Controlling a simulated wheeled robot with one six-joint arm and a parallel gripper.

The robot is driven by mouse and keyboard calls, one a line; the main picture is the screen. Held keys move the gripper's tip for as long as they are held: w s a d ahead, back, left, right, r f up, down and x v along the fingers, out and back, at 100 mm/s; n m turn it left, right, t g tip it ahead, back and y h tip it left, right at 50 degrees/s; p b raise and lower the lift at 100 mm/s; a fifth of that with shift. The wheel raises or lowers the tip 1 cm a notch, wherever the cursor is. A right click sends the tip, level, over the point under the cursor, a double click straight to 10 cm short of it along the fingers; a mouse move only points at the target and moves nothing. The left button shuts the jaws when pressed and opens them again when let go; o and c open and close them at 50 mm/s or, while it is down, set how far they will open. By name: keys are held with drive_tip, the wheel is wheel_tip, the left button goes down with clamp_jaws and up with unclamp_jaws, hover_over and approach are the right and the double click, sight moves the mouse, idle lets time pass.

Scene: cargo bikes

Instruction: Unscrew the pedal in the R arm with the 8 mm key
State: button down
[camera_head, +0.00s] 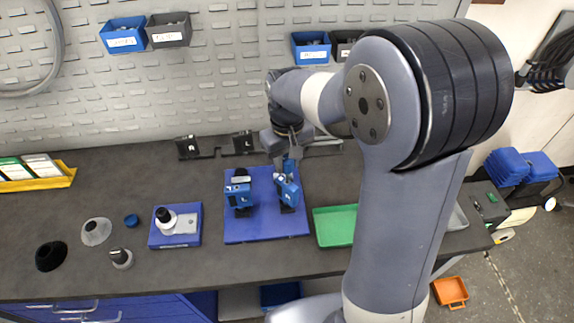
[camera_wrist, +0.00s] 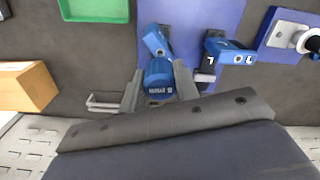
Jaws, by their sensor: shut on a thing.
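My gripper (camera_head: 288,150) is shut on the blue handle of the key (camera_wrist: 158,84), with one finger on each side of it in the wrist view. The white marking on the handle is too small to read surely. The key is above the right-hand blue arm (camera_head: 288,191), the R arm, which also shows in the wrist view (camera_wrist: 154,40). Whether the key's tip touches the pedal bolt is hidden. The L arm (camera_head: 239,194) stands to its left and shows in the wrist view (camera_wrist: 228,48). Both arms stand on a blue board (camera_head: 265,230).
Black holders marked R (camera_head: 188,148) and L (camera_head: 243,142) stand at the back of the bench. A green tray (camera_head: 335,227) lies right of the board. A blue block with a white-and-black fitting (camera_head: 176,240) is left of it. Loose round parts lie further left.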

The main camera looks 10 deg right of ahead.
drive_tip(key=shift+f+b, duration=0.3)
drive_tip(key=shift+f, duration=0.15)
idle(0.3)
drive_tip(key=c, duration=1.6)
unclamp_jaws()
clamp_jaws()
drive_tip(key=n, duration=0.4)
drive_tip(key=shift+n, duration=1.2)
